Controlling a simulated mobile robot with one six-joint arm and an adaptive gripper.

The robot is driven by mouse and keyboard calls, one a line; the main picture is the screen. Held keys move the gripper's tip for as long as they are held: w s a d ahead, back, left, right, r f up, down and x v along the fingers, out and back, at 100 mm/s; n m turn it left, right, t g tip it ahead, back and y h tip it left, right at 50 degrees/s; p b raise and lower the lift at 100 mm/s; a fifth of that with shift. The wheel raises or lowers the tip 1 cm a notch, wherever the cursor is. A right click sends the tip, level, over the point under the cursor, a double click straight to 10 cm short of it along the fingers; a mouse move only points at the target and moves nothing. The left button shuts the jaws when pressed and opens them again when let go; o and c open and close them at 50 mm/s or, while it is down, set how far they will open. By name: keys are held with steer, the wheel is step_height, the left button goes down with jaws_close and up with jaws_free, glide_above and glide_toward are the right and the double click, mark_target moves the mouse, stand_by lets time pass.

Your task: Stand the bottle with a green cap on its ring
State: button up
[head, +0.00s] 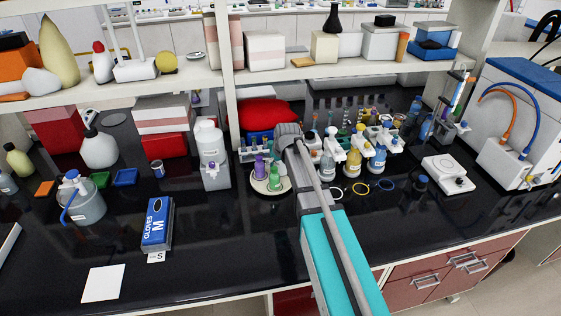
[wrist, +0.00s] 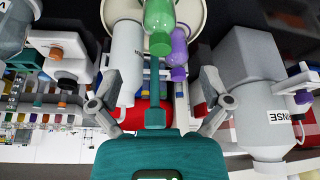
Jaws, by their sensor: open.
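A green bottle with a green cap (head: 274,179) stands beside a purple one (head: 260,168) on a round pale stand (head: 257,188), left of my arm. In the wrist view the green bottle (wrist: 158,22) shows at top centre with its cap toward me; the purple bottle (wrist: 178,52) is beside it. My gripper (wrist: 158,108) is open and empty, its fingers apart, with the green bottle beyond them. My arm hides the fingertips in the head view. Rings lie on the bench right of my arm: a yellow ring (head: 360,188), a blue ring (head: 386,185) and one partly hidden, its colour unclear.
Several capped bottles, including a yellow one (head: 353,163), stand behind the rings. A white dispenser (head: 213,155) is left of the round stand. A glove box (head: 157,224) lies farther left. A white balance (head: 447,174) is at right. The front bench is mostly clear.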

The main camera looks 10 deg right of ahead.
steer(key=shift+p+v, duration=0.65)
steer(key=shift+v, duration=0.4)
steer(key=shift+s, duration=0.15)
steer(key=s+f+m+g+h, duration=0.1)
steer(key=s+g, duration=0.3)
steer(key=s, duration=2)
steer(key=shift+s+d+f+m, duration=0.2)
steer(key=shift+s+d+m, duration=0.1)
steer(key=shift+m, duration=0.5)
steer(key=shift+a+f, duration=0.1)
step_height(320, 180, down, 5)
steer(key=b, duration=0.5)
steer(key=shift+f, duration=0.1)
